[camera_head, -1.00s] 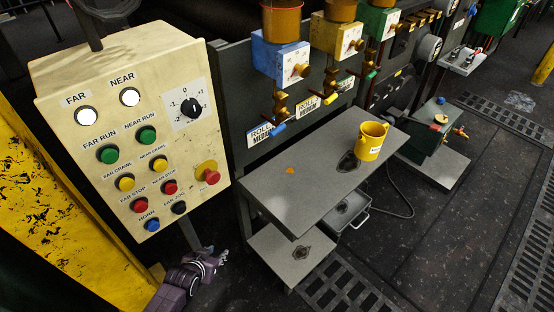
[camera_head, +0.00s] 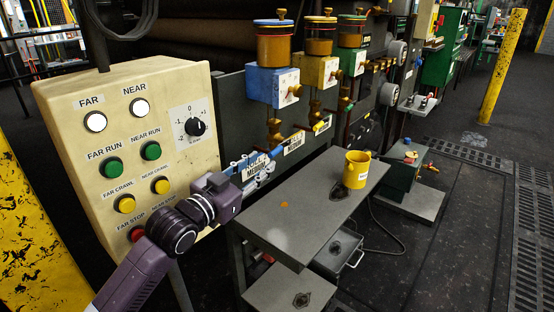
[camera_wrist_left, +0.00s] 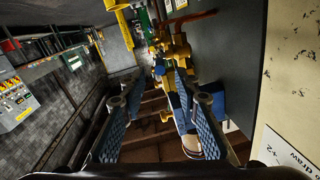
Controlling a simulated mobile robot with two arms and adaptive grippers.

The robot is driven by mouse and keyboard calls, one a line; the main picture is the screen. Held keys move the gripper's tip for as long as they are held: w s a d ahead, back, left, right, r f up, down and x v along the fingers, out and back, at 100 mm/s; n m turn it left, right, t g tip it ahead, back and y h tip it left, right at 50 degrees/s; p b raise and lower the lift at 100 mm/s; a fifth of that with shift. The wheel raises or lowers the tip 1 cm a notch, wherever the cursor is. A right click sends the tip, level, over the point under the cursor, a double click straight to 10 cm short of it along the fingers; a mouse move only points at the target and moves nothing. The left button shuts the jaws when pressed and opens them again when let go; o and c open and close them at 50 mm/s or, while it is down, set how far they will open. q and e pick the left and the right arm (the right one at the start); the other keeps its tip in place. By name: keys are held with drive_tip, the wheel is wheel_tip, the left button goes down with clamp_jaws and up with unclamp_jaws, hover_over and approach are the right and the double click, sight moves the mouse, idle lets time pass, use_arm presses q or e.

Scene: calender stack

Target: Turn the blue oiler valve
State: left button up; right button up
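The blue oiler (camera_head: 273,88) is a blue box under an amber cup on the dark panel, with brass fittings below it. Its valve has a small blue handle (camera_head: 297,137) at the lower end of these fittings. My left gripper (camera_head: 262,165) is left of and slightly below this handle, in front of the panel's label, with its fingers pointing toward it. In the left wrist view the gripper's two blue-padded fingers (camera_wrist_left: 158,82) are apart. Brass and yellow fittings (camera_wrist_left: 165,55) show beyond them. My right gripper is out of view.
A cream control box (camera_head: 80,130) with buttons stands close beside my left arm. A yellow oiler (camera_head: 315,70) and a green oiler (camera_head: 351,62) are to the right. A grey table (camera_head: 300,225) carrying a yellow mug (camera_head: 356,170) is below the oilers.

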sight(282, 146)
use_arm(q)
drive_tip(key=shift+w+d+r, duration=0.15)
drive_tip(key=shift+w, duration=0.05)
drive_tip(key=x, duration=0.6)
drive_tip(key=shift+w+d+b, duration=0.15)
drive_tip(key=shift+w+b, duration=0.1)
drive_tip(key=shift+b, duration=0.1)
drive_tip(key=shift+w+d, duration=0.2)
drive_tip(key=shift+w, duration=0.15)
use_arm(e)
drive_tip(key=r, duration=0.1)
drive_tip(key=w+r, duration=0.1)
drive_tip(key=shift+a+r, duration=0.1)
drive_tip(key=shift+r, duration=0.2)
use_arm(q)
clamp_jaws()
